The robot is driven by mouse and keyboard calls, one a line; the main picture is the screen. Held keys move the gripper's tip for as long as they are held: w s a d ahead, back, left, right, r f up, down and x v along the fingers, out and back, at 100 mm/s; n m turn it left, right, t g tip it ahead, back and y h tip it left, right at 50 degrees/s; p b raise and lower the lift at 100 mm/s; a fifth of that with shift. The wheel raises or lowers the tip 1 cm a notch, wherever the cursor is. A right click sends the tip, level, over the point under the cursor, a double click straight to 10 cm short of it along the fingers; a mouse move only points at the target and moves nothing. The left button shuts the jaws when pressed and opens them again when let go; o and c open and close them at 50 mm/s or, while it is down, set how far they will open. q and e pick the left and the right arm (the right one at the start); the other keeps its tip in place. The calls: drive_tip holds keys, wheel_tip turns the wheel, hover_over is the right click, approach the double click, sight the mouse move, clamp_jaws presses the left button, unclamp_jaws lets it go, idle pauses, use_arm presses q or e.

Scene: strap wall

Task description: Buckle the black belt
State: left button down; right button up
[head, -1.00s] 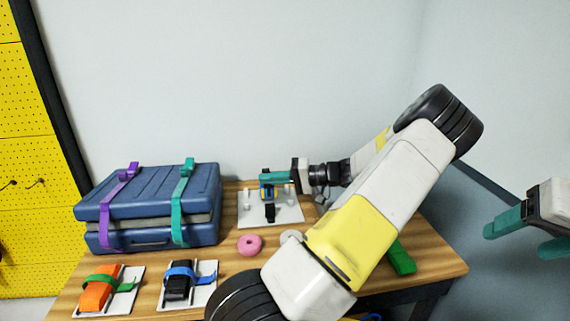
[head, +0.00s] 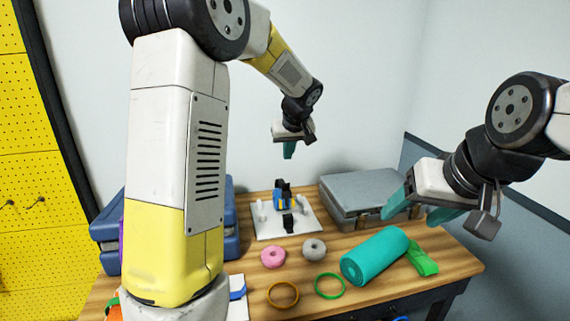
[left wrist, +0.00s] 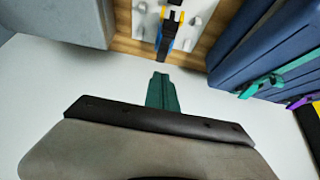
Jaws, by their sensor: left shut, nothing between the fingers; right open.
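The black belt (head: 288,222) is on a white board (head: 268,232) at the back middle of the table. Blue and yellow parts show around its middle, and a black end hangs toward the front. The belt also shows in the left wrist view (left wrist: 165,40), near the top. I cannot tell whether it is fastened. My left gripper (head: 289,152) is shut and empty, in the air above and behind the board, with teal fingers pointing down. Its closed fingers show in the left wrist view (left wrist: 160,88), apart from the belt. My right gripper (head: 416,212) is open and empty, above the table's right side.
A grey case (head: 350,190) stands right of the board. A teal roll (head: 375,256), a green block (head: 424,260), rings (head: 329,286) and a pink donut (head: 273,257) lie in front. A blue suitcase (head: 107,235) is at the left, partly hidden by my left arm.

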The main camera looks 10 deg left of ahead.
sight(287, 184)
use_arm(q)
drive_tip(key=x, duration=0.9)
drive_tip(key=shift+s, duration=0.1)
drive_tip(key=s, duration=0.1)
drive_tip(key=s+d, duration=0.1)
drive_tip(key=s, duration=0.1)
drive_tip(key=shift+d+f, duration=0.15)
drive_tip(key=shift+f, duration=0.15)
drive_tip(key=shift+s+d+f, duration=0.1)
drive_tip(key=shift+s, duration=0.15)
